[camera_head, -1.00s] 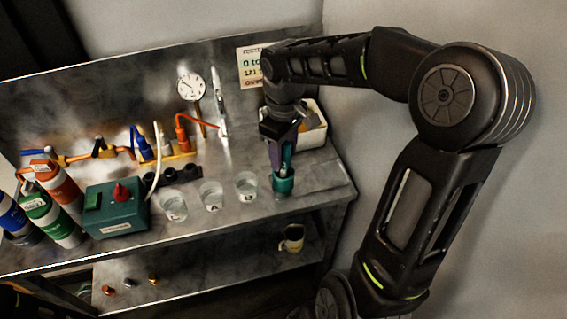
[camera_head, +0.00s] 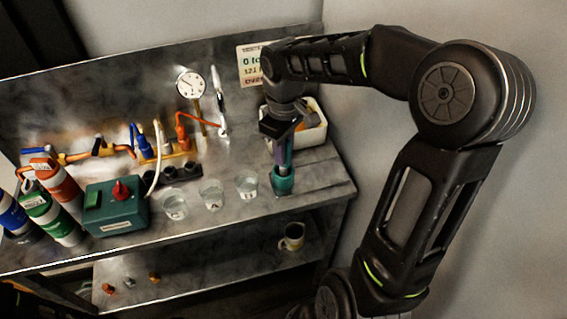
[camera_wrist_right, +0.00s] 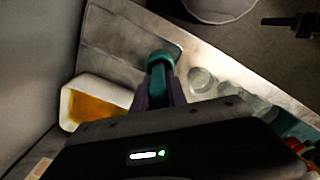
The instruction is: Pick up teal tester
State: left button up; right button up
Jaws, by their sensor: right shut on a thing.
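The teal tester (camera_head: 284,172) is at the right end of the workbench top, with its lower end in or at a teal cup-shaped holder (camera_head: 283,185); I cannot tell if it touches the bottom. My right gripper (camera_head: 283,154) comes down from above, with its purple-grey fingers shut on the tester. The right wrist view shows the tester's teal end (camera_wrist_right: 160,60) between the two fingers (camera_wrist_right: 159,88). The gripper hides the tester's upper part. My left gripper is not in view.
Several glass cups (camera_head: 211,195) stand left of the tester. A white bin (camera_head: 317,132) with orange contents is just behind it. A teal box with a red knob (camera_head: 116,206) and bottles (camera_head: 48,218) stand farther left. A mug (camera_head: 292,236) is on the lower shelf.

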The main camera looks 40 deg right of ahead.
grip_shut()
notch_tip(320, 180, up, 10)
jog(key=shift+b, duration=0.5)
dwell(0.7)
notch_tip(320, 180, up, 7)
jog(key=p, duration=0.6)
dwell(0.4)
jog(key=shift+a, duration=0.1)
